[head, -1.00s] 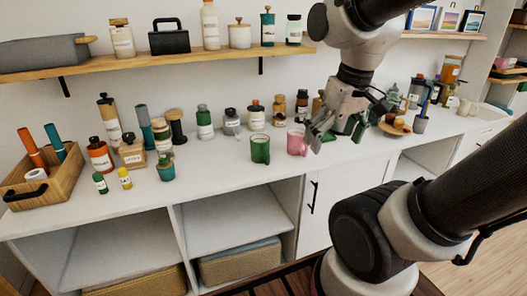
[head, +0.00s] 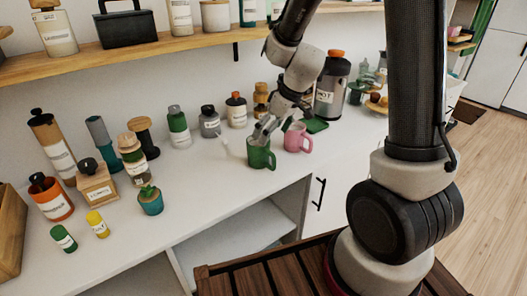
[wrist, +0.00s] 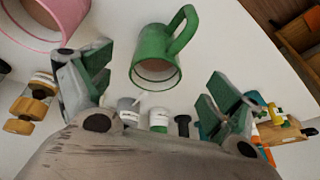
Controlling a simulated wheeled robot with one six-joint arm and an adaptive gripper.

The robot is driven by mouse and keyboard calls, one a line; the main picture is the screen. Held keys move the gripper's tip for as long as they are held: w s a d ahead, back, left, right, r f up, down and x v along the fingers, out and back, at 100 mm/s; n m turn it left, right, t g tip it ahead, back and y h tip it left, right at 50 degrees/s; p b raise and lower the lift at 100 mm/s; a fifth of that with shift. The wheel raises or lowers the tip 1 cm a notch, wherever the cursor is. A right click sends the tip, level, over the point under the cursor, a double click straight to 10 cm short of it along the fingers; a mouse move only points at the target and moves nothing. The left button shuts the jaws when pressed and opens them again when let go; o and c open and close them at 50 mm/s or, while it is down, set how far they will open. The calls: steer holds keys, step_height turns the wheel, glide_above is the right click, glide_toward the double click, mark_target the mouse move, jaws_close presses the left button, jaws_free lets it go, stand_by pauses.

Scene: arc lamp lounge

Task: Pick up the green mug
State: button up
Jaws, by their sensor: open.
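The green mug (head: 261,154) stands upright on the white counter (head: 213,195). In the wrist view the green mug (wrist: 158,57) shows ahead of my open jaws, between them, with its handle toward the upper right. My gripper (head: 265,132) is at the mug's rim in the head view; whether it touches cannot be told. In the wrist view my gripper (wrist: 160,95) has its two green-padded fingers wide apart with nothing held.
A pink mug (head: 298,138) stands close on the right of the green mug. Bottles and jars line the wall behind, including a dark-lidded grey jar (head: 210,122). A wooden shelf (head: 150,50) runs above. The counter in front is clear.

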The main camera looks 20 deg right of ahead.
mark_target(261, 147)
steer(key=shift+n, duration=0.6)
steer(key=x, duration=0.7)
steer(key=shift+w+a+f, duration=0.2)
steer(key=shift+w, duration=0.25)
steer(key=c, duration=1.5)
